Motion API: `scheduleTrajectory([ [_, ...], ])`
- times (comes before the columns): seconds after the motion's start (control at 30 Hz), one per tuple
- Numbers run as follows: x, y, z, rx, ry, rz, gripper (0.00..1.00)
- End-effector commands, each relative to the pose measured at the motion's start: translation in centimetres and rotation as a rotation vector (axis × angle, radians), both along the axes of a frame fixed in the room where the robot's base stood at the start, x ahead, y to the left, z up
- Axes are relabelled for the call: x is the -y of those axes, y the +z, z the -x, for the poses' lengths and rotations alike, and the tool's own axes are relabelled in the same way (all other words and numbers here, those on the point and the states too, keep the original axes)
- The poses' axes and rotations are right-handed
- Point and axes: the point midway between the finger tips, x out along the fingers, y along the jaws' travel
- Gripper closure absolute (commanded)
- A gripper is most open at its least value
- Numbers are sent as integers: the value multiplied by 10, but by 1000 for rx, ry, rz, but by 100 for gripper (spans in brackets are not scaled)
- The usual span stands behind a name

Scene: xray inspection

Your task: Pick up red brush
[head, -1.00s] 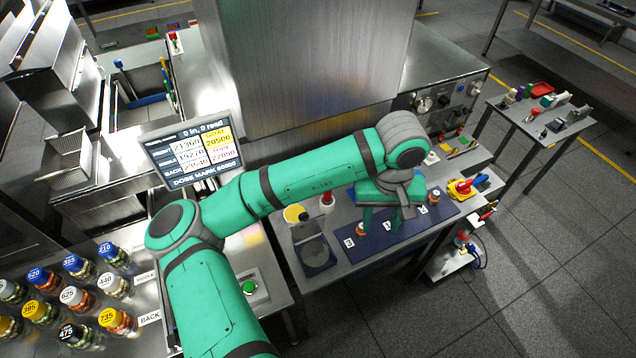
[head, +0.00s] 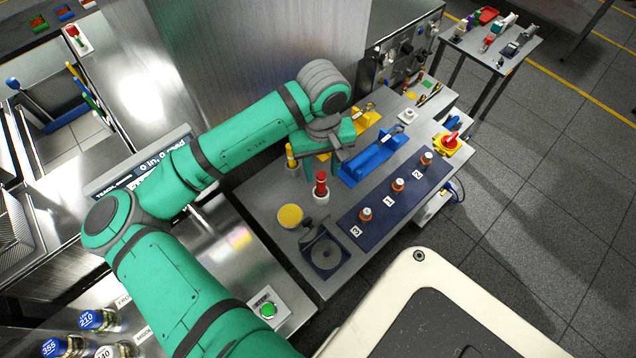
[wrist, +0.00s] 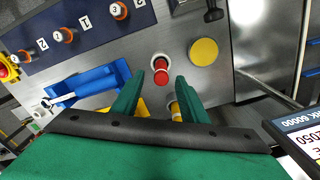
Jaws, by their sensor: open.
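The red brush (head: 321,183) stands upright in a small white holder on the metal bench, with its red handle up. In the wrist view the red brush (wrist: 161,66) appears just beyond the fingertips, near the middle between them. My gripper (wrist: 160,79) is open and empty, pointing down at the bench. In the head view my gripper (head: 318,165) is just behind the brush, partly hidden under the wrist. I cannot tell exactly how high the fingers are above the handle.
A yellow-handled brush (head: 290,156) stands close behind, and it shows between the fingers in the wrist view (wrist: 175,110). A yellow disc (head: 290,216), a blue holder (head: 374,157) and a dark blue mat (head: 378,213) with several numbered pieces are nearby.

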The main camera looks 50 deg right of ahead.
Motion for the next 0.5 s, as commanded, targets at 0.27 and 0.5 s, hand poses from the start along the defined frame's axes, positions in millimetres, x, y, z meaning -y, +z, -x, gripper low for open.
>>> scheduleTrajectory([
  [0.27,0,-22,0,1,2,1,60],
  [0.5,-4,-53,0,1,2,-2,60],
])
